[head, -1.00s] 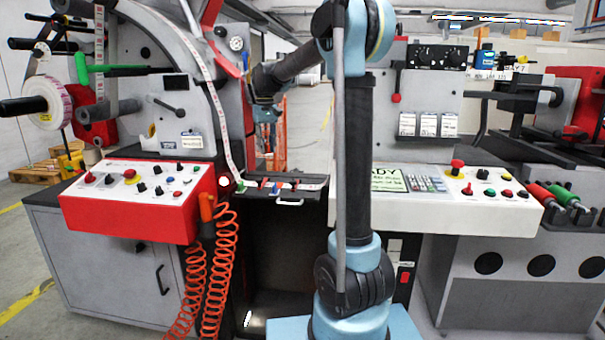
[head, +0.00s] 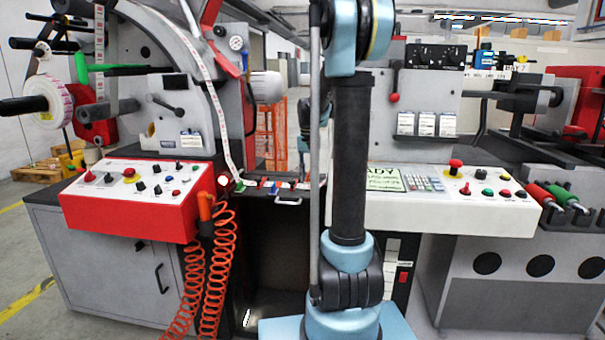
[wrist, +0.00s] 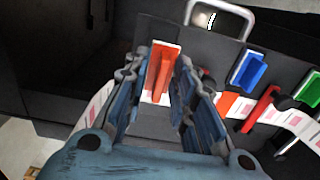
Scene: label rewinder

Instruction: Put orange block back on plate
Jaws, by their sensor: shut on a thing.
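The orange block (wrist: 160,74) is between the fingertips of my gripper (wrist: 153,85) in the wrist view, which is shut on it. The block is at the dark plate (wrist: 205,48), close to its edge, with a white patch around it. I cannot tell whether it touches the plate. The plate also shows in the head view (head: 287,201), low between the two machine panels.
A blue block (wrist: 249,70) and a red lever-like piece (wrist: 259,110) are on the plate to the right of my gripper. A printed label strip (wrist: 292,122) runs along it. A metal handle (wrist: 218,16) stands at its edge. Coiled orange hoses (head: 207,275) hang left of the plate.

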